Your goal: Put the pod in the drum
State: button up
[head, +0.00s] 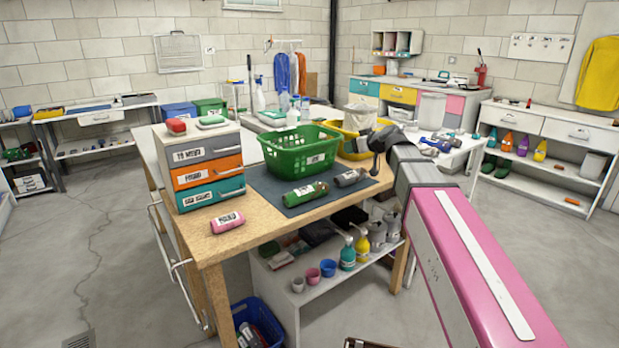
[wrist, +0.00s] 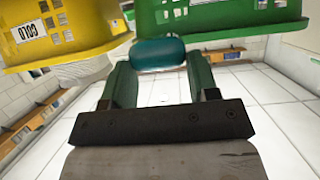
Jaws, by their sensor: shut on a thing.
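A teal rounded thing (wrist: 158,53), which I take for the pod, sits between the fingertips of my gripper (wrist: 159,68) in the wrist view. My gripper is shut on it, above the pale tiled floor seen behind. In the head view the end of my arm reaches beside the yellow basket (head: 350,136), and my fingers and the held thing cannot be made out. The green basket (head: 303,158) stands on the wooden table's dark mat. In the wrist view the green basket (wrist: 225,33) and yellow basket (wrist: 90,22) show at the top. I cannot tell which container is the drum.
A green roll (head: 306,194) and a grey roll (head: 349,178) lie on the mat (head: 283,204). A pink roll (head: 228,222) lies near the table's front left edge. A drawer unit (head: 207,172) stands at the table's left. Bottles and cups fill the low shelf (head: 305,297).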

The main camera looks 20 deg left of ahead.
jog(key=shift+a+f, duration=0.1)
jog(key=shift+a, duration=0.2)
jog(key=w+d+f, duration=0.2)
jog(key=w, duration=0.1)
jog(key=w+d+f, duration=0.2)
jog(key=w, duration=0.1)
jog(key=w+d+f, duration=0.2)
jog(key=w+d, duration=0.1)
jog(key=shift+f, duration=2.45)
jog(key=o, duration=0.6)
jog(key=shift+f, duration=0.1)
